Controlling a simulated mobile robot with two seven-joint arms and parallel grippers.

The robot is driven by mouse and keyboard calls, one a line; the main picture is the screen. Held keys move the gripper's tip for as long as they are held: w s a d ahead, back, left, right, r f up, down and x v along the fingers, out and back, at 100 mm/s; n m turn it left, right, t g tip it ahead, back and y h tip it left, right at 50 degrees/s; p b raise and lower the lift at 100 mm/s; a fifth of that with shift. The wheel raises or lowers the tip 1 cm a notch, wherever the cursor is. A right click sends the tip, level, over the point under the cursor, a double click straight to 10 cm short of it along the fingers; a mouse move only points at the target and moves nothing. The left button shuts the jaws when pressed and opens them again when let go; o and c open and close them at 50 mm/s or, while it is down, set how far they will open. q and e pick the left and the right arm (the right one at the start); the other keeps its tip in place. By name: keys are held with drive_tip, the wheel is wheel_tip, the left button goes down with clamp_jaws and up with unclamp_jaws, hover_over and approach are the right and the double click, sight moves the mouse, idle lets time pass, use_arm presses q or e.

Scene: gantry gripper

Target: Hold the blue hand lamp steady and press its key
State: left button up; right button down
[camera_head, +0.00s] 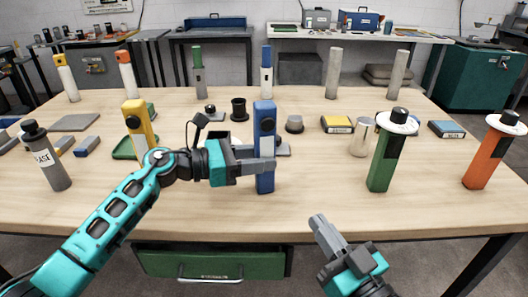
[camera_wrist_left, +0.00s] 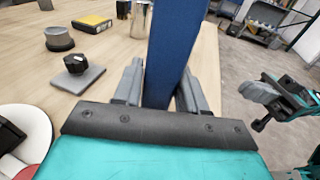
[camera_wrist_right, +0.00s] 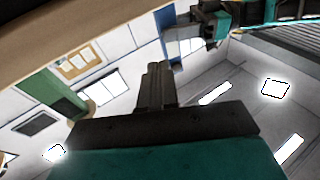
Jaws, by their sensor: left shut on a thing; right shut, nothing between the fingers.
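In the left wrist view the blue body (camera_wrist_left: 173,50) stands between the two fingers; the key is not visible there. My right gripper (camera_head: 322,228) is shut and empty, in front of the table edge, right of the lamp and apart from it. Its closed fingers show in the right wrist view (camera_wrist_right: 154,85).
A yellow block (camera_head: 138,120) stands left of the lamp. Green (camera_head: 381,160) and orange (camera_head: 486,158) blocks with white collars stand to the right. The front table strip right of the lamp is clear.

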use_arm(q)
drive_tip(key=shift+f, duration=0.1)
use_arm(e)
drive_tip(key=a+r+n+y, duration=0.2)
drive_tip(key=a+r+y, duration=0.15)
drive_tip(key=r, duration=0.25)
drive_tip(key=a+r+n+y, duration=0.2)
drive_tip(key=r+y, duration=0.3)
drive_tip(key=r, duration=0.1)
approach(258, 111)
drive_tip(key=shift+s+x, duration=0.15)
drive_tip(key=shift+x, duration=0.8)
drive_tip(key=shift+s+x, duration=0.15)
drive_tip(key=shift+x, duration=0.8)
drive_tip(key=shift+r, duration=0.2)
drive_tip(key=shift+w+a, duration=0.15)
drive_tip(key=shift+w, duration=0.3)
drive_tip(key=shift+s, duration=0.45)
drive_tip(key=s+d, duration=0.1)
drive_tip(key=s, duration=0.5)
drive_tip(key=shift+d, duration=0.3)
